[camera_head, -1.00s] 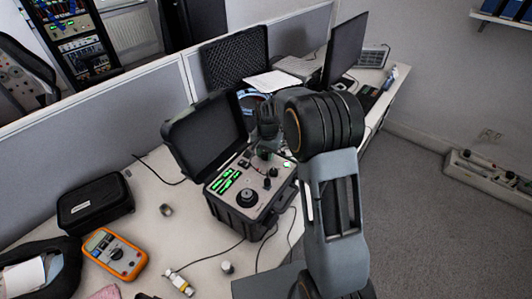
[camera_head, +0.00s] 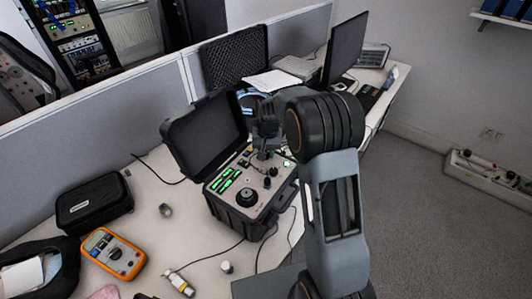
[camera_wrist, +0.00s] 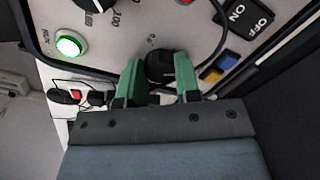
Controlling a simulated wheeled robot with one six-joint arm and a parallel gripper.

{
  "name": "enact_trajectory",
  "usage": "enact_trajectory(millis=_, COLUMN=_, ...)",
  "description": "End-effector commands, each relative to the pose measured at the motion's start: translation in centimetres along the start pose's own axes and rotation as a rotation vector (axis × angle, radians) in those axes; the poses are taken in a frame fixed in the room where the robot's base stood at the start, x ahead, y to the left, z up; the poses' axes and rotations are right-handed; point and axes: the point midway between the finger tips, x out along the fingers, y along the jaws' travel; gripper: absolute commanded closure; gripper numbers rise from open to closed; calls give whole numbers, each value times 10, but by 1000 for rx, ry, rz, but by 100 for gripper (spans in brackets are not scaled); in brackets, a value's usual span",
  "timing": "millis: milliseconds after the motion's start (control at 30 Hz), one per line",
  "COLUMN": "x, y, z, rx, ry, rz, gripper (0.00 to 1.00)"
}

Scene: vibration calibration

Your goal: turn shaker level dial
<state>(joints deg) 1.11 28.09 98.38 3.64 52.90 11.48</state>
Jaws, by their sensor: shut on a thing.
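The shaker is a black open case with a light grey control panel (camera_head: 226,199), standing on the desk in the head view. My gripper (camera_wrist: 159,76) points at the panel, with its two green fingers on either side of a small black dial (camera_wrist: 160,66), shut on it. The fingers hide parts of the dial's sides. Its label cannot be read. A second dial with a printed scale (camera_wrist: 98,4) is cut off at the top of the wrist view. In the head view my arm partly covers the panel's far right corner.
Near the held dial are a lit green button (camera_wrist: 70,45), an ON/OFF switch (camera_wrist: 247,18), a blue button (camera_wrist: 229,60) and a black cable. A large black knob (camera_head: 247,197) is on the panel's near side. An orange multimeter (camera_head: 115,253) lies on the desk at left.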

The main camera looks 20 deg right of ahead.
Motion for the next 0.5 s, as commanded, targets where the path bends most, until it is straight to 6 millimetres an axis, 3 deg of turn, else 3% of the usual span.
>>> enact_trajectory(millis=500, x=0, y=0, z=-1, rx=-488, ry=-24, rz=-1, gripper=93)
